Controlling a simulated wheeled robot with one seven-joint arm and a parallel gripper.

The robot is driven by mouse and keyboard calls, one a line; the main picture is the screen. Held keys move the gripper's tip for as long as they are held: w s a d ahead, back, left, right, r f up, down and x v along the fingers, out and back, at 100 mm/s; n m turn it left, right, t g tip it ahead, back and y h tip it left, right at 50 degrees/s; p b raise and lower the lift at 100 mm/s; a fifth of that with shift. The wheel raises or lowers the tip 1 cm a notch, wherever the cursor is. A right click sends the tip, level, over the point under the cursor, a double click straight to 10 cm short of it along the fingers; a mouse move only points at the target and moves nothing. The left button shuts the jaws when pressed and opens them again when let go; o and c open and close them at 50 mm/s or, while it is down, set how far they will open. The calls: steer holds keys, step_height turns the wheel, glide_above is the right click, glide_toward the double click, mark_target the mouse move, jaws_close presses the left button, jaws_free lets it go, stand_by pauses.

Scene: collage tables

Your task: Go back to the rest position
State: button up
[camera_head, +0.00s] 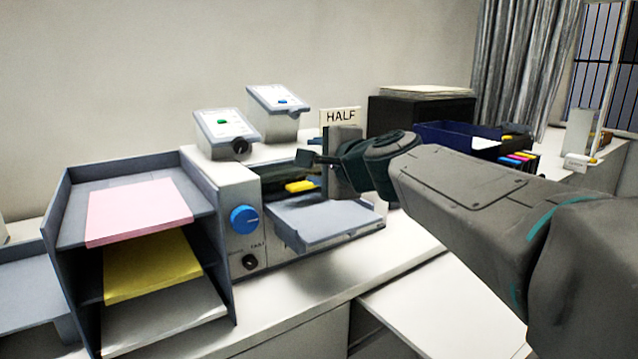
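My arm reaches in from the right, and my gripper (318,160) is at the front of a white machine (222,190), just right of its dark opening. The gripper is seen side-on, so I cannot tell whether its fingers are open or shut. A small yellow piece (300,187) shows below the fingertips, above the machine's grey tray (325,222). It looks apart from the fingers. A sign reading HALF (341,117) stands behind the gripper, partly hidden by it.
A grey paper rack (215,275) with pink, yellow and white sheets stands at the left. The machine has a blue knob (244,219) and two control boxes (225,128) on top. A black box (440,108) and a dark blue bin (455,138) are behind my arm.

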steer(key=s+d+f+n+g+h, duration=0.2)
steer(key=s+d+f+n+g, duration=0.1)
steer(key=s+f, duration=0.5)
steer(key=s+d+f+n+g+h, duration=0.3)
steer(key=s+d+f+n, duration=0.3)
steer(key=s+f, duration=0.3)
steer(key=s+d+f+n+g+h, duration=0.2)
steer(key=s+d+f+n+g, duration=0.2)
steer(key=f, duration=0.9)
steer(key=s+d, duration=0.2)
steer(key=s, duration=0.2)
steer(key=shift+s+n+g, duration=0.2)
steer(key=shift+n+g, duration=0.1)
steer(key=shift+d+r, duration=0.1)
steer(key=shift+d, duration=0.05)
